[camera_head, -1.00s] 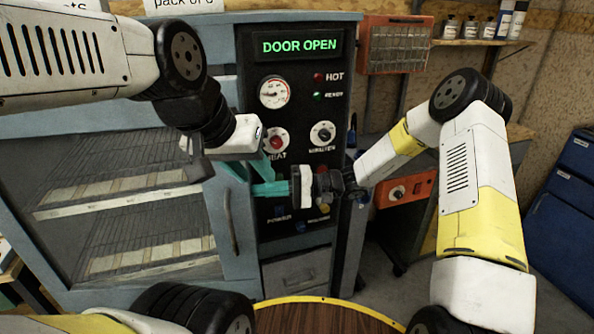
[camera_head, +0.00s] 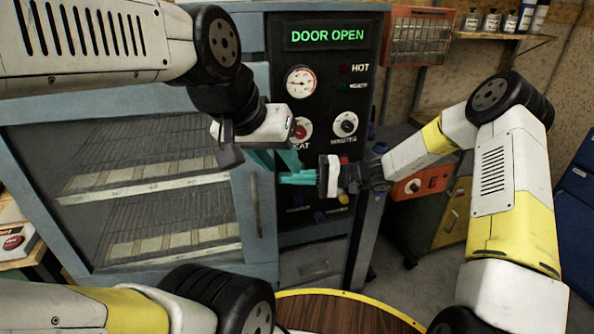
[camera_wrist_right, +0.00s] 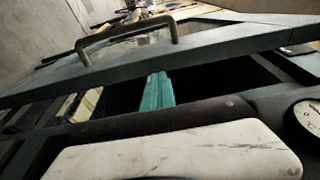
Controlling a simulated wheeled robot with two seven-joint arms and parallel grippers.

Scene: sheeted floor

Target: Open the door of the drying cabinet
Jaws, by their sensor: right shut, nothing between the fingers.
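The drying cabinet (camera_head: 130,100) is blue-grey with a glazed door (camera_head: 245,215) at left and a dark control panel at right. Its display reads DOOR OPEN. The door's upright handle (camera_head: 257,205) also shows in the wrist view (camera_wrist_right: 125,35), where a dark gap lies behind the door's edge. My right gripper (camera_head: 285,178) is shut and empty, its teal fingers pointing left across the panel toward the gap; they also show in the wrist view (camera_wrist_right: 157,92). My left gripper (camera_head: 274,160) hangs above the handle, its teal fingers looking apart and partly overlapped by the right gripper.
The panel (camera_head: 320,110) carries a gauge, knobs and lamps close to both grippers. An orange parts case (camera_head: 418,38) and a shelf of bottles (camera_head: 500,37) are at the upper right. A round wooden top (camera_head: 345,312) lies in front.

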